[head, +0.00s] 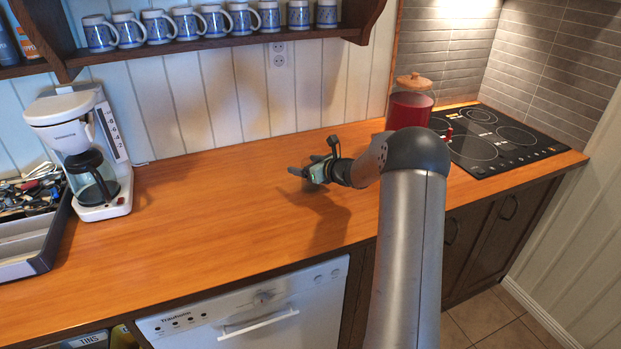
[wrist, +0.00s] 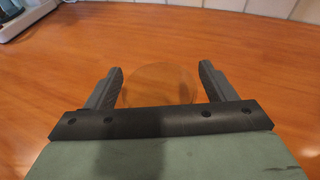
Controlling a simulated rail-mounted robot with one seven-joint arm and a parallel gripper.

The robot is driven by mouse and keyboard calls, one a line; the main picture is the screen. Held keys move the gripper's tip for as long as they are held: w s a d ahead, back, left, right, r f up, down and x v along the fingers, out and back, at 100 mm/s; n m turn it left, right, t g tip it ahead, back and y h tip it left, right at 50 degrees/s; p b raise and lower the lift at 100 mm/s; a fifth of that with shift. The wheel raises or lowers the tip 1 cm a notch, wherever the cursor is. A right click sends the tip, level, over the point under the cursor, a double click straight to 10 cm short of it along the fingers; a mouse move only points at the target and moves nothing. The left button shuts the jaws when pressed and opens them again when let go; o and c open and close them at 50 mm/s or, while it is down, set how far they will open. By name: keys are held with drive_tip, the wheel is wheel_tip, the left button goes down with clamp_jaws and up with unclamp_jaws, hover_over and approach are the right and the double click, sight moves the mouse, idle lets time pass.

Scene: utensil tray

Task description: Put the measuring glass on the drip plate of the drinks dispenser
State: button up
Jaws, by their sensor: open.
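A clear round glass, which looks like the measuring glass (wrist: 160,84), stands on the counter between the two fingers of my gripper (wrist: 161,70) in the wrist view. The fingers are apart, one on each side of it; I cannot tell whether either touches it. In the head view my gripper (head: 300,175) is low over the middle of the counter, and the glass is too faint there to make out. The drinks dispenser (head: 408,111) is a red container with a wooden lid, beside the hob. My arm hides its lower part, and I cannot see the drip plate.
A white coffee maker (head: 77,150) and a cutlery tray (head: 32,240) stand on the left of the wooden counter (head: 220,210). A black hob (head: 495,142) lies at the right. Several blue mugs (head: 185,21) line the shelf above. The counter's middle is mostly clear.

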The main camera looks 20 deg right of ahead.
drive_tip(key=c, duration=1.3)
